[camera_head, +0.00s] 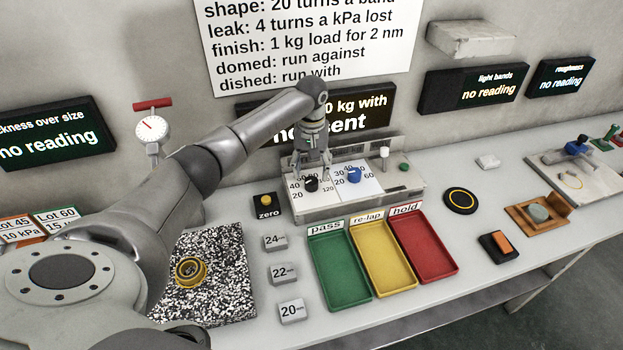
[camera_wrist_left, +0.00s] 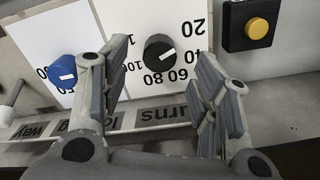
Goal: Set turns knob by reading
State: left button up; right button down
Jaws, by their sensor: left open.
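The black turns knob (camera_head: 311,184) sits on a white numbered plate on the control box (camera_head: 330,210). In the left wrist view the black knob (camera_wrist_left: 158,50) has a white mark, seemingly toward the 40 to 60 side; the exact setting is unclear. The word "turns" shows on the strip near it. My left gripper (camera_head: 313,165) is just above this knob, fingers pointing down. In the left wrist view the left gripper (camera_wrist_left: 157,95) is open, its fingers apart, with the knob showing beyond the gap. Contact is not visible. My right gripper is not in view.
A blue knob (camera_head: 354,175) is close beside the black one. A zero button (camera_head: 267,200) stands left of the box. Green (camera_head: 343,297), yellow (camera_head: 406,290) and red (camera_head: 446,268) trays lie in front. A thickness screen (camera_head: 50,135) says "no reading"; my arm partly covers the middle screen (camera_head: 375,104).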

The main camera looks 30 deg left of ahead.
aim_at(311, 181)
pick_arm(q)
notch_tip(311, 181, down, 3)
jog(key=shift+w+a+f, duration=0.1)
jog(key=shift+a+f, duration=0.05)
jog(key=shift+f, duration=1)
jog(key=c, duration=1)
jog(key=shift+c, duration=0.2)
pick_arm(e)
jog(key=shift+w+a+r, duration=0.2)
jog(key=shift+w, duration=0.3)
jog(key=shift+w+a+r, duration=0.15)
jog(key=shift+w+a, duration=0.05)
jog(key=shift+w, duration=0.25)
pick_arm(q)
jog(key=shift+m+p, duration=0.3)
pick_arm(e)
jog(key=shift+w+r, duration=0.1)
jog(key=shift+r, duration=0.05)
